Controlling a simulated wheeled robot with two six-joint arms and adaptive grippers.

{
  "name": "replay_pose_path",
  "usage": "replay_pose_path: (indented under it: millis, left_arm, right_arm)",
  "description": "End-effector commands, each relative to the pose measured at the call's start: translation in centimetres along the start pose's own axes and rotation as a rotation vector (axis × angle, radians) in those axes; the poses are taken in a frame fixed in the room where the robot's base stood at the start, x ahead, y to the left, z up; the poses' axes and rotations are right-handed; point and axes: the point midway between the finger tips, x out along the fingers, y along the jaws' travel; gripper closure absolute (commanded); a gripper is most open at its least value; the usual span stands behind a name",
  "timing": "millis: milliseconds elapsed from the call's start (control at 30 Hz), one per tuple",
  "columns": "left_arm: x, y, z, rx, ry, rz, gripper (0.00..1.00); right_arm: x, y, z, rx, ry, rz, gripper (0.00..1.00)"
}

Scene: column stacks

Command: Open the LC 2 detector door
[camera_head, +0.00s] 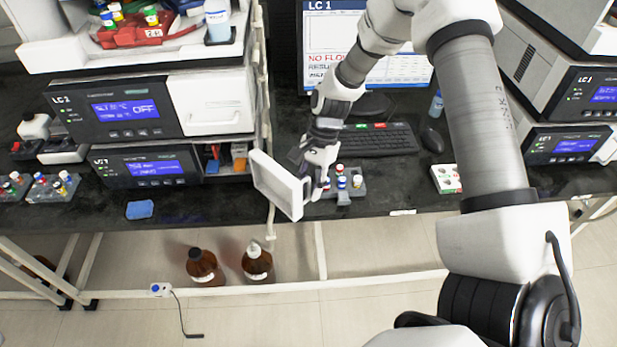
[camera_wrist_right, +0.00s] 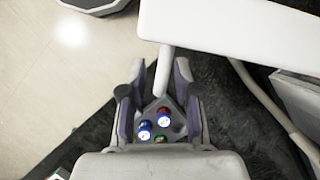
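The LC 2 detector (camera_head: 150,168) is the lower unit of the left stack. Its white door (camera_head: 277,185) is swung out toward the front of the bench, and blue and orange parts show in the uncovered compartment. In the wrist view the door (camera_wrist_right: 235,28) spans the upper right, with a white handle bar (camera_wrist_right: 163,72) reaching down between my fingertips. My right gripper (camera_head: 312,183) is at the door's outer side; in the wrist view its fingers (camera_wrist_right: 160,75) are apart, with gaps beside the bar. Contact cannot be told. My left gripper is out of view.
A vial rack (camera_head: 340,188) sits below my right gripper. A keyboard (camera_head: 378,139), mouse (camera_head: 432,137) and monitor (camera_head: 325,40) are behind. Brown bottles (camera_head: 203,266) stand on the floor. A blue sponge (camera_head: 140,209) lies near the bench edge.

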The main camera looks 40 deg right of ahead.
Motion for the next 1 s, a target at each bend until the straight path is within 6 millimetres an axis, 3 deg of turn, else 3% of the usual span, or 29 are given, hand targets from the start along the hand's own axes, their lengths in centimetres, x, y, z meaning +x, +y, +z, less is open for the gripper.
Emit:
replay_pose_path:
  millis: [267, 367, 800, 1000]
  left_arm:
    - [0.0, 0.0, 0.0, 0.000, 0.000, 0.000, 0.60]
    - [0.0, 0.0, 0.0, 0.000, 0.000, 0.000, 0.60]
    - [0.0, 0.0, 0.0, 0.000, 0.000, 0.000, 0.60]
    - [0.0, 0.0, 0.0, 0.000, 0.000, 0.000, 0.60]
  right_arm:
    - [-0.2, 0.0, 0.0, 0.001, -0.001, -0.001, 0.66]
    - [-1.1, -0.1, 0.1, 0.000, -0.002, -0.004, 0.66]
    - [-11.0, -0.1, -0.2, 0.000, -0.001, -0.004, 0.66]
    - [-12.1, 0.0, -0.1, 0.002, -0.002, 0.000, 0.66]
